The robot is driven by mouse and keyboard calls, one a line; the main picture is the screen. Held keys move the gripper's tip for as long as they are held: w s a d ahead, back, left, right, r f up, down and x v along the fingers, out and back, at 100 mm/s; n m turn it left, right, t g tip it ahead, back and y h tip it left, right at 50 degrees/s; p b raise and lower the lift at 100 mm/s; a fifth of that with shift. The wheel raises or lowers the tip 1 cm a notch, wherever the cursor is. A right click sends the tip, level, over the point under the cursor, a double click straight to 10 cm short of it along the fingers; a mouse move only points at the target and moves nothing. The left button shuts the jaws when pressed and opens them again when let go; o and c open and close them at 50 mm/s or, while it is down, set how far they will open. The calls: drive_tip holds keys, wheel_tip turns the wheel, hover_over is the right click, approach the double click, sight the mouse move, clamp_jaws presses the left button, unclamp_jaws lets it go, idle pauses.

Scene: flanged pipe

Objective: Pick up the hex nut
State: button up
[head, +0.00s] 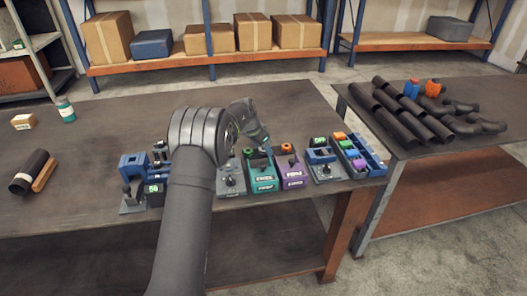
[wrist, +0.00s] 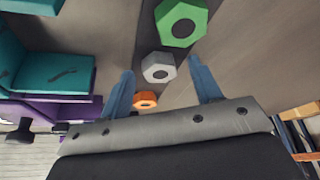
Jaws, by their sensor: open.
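Three hex nuts show in the wrist view in a row on the dark table: a green nut (wrist: 182,20) at the top, a silver-grey nut (wrist: 158,68) in the middle and a smaller-looking orange nut (wrist: 145,100) below. Each has a round hole. My gripper (wrist: 160,68) is open, with blue fingers on either side in the picture. The silver nut appears between the fingertips and the orange nut lower between the fingers. No nut is gripped. In the head view my gripper (head: 262,138) points down over the workbench; my arm hides part of the area.
A teal box (head: 262,177) and a purple box (head: 292,172) stand by the bench's front edge. Blue bins with coloured parts (head: 358,158) stand to the right. Black pipes (head: 400,112) lie on the other table. The bench's left-middle is mostly clear.

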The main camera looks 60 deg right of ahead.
drive_tip(key=c, duration=1.1)
drive_tip(key=shift+r, duration=0.2)
drive_tip(key=shift+r, duration=0.3)
drive_tip(key=r, duration=0.3)
drive_tip(key=shift+s+r, duration=0.2)
drive_tip(key=shift+r, duration=0.15)
drive_tip(key=s+a+r, duration=0.1)
drive_tip(key=s+r, duration=0.8)
drive_tip(key=s, duration=0.2)
drive_tip(key=shift+a+r, duration=0.15)
drive_tip(key=shift+r, duration=0.1)
drive_tip(key=shift+s, duration=0.1)
